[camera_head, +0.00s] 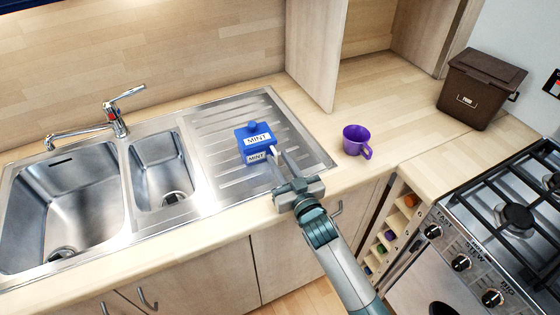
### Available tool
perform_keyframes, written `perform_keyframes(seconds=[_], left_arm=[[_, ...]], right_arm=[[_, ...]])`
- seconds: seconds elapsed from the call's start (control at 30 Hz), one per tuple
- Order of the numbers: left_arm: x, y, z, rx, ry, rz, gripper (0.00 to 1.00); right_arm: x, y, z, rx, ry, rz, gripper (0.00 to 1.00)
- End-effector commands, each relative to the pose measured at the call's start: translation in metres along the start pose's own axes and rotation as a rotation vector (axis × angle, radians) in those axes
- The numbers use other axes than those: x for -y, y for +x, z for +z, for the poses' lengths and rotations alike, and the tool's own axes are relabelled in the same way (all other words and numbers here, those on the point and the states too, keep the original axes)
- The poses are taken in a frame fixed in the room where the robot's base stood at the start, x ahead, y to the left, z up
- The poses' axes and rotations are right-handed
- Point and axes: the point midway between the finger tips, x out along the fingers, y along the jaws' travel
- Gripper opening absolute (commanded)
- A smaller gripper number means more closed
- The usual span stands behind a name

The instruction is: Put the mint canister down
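The mint canister (254,139) is blue with a round knob on top and white "MINT" labels. It appears upright over the ribbed steel drainboard (216,128), right of the sink bowls. I cannot tell for sure whether its base rests on the steel. My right gripper (277,152) reaches in from the lower right, just right of the canister. Its two fingers look apart with a gap between them. One fingertip overlaps the canister's lower right edge in the picture; contact is unclear. My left gripper is not in view.
A purple mug (356,141) stands on the wooden counter right of the drainboard. A brown lidded bin (481,90) is at the back right, near the gas cooker (515,218). A tap (117,122) stands behind the sink bowls. The counter between mug and bin is clear.

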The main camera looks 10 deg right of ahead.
Motion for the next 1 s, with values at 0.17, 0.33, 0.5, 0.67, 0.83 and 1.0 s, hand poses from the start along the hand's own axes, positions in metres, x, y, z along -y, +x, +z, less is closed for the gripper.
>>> perform_keyframes(seconds=[0.17, 0.33, 0.5, 0.67, 0.83, 1.0], left_arm=[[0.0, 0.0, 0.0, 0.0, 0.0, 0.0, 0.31], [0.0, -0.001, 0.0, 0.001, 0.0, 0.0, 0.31], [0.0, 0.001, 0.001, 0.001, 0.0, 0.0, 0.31], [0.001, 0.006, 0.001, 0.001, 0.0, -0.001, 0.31], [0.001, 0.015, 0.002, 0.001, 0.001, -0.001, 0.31], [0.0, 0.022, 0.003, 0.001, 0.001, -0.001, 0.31]], right_arm=[[0.0, 0.0, 0.0, 0.0, 0.0, 0.0, 0.28], [0.0, 0.0, -0.002, 0.0, 0.0, 0.0, 0.28], [0.0, -0.007, -0.001, 0.001, 0.0, 0.0, 0.28], [0.0, -0.025, 0.0, 0.001, -0.001, 0.0, 0.28], [0.0, -0.054, 0.001, 0.001, 0.0, 0.001, 0.28], [0.0, -0.085, 0.001, 0.001, 0.0, 0.001, 0.28]])
